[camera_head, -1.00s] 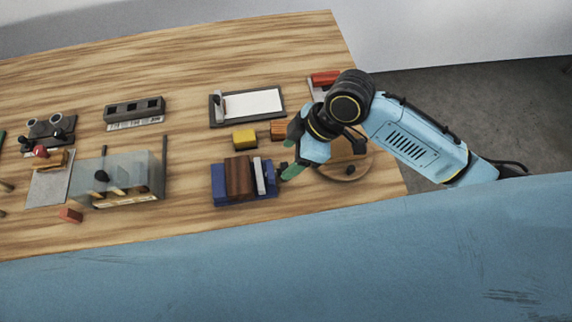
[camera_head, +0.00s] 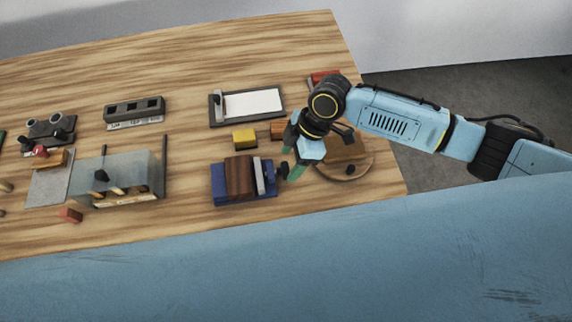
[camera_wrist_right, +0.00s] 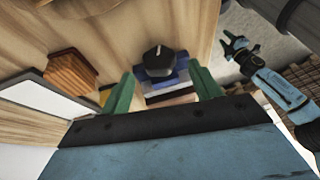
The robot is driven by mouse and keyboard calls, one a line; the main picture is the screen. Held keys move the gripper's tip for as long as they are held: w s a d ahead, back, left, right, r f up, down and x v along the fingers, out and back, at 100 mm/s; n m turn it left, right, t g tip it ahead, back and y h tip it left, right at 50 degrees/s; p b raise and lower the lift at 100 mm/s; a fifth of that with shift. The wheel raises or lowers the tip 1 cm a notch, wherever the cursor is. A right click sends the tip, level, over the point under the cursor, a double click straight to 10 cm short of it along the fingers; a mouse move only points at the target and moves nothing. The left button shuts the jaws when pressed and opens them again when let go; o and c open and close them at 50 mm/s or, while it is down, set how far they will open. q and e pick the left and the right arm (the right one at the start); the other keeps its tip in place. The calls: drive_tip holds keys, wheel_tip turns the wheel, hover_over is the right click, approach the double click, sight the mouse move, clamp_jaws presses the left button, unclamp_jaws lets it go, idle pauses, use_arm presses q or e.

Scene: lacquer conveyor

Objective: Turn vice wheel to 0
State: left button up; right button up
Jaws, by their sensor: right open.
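The vice (camera_head: 240,182), blue with a brown wooden block and a pale jaw plate, sits on the bench near its front edge. Its dark wheel (camera_head: 283,170) is on the vice's right side. It also shows in the right wrist view as a black wheel (camera_wrist_right: 159,56) with a small pointer, in front of the blue vice body. My right gripper (camera_head: 290,171) has green fingers and is open. In the wrist view its fingers (camera_wrist_right: 163,95) stand apart on both sides, with the wheel beyond and between them. I cannot tell whether they touch it. My left gripper is not in the head view.
A yellow block (camera_head: 244,139) and an orange-brown block (camera_head: 278,129) lie behind the vice. A round wooden board (camera_head: 345,172) with a brown block is to the right. A white-faced clipboard-like panel (camera_head: 252,104) lies farther back. A glass-fronted stand (camera_head: 122,178) is at the left.

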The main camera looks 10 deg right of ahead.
sight(287, 166)
drive_tip(key=shift+x, duration=1.8)
drive_tip(key=c, duration=1)
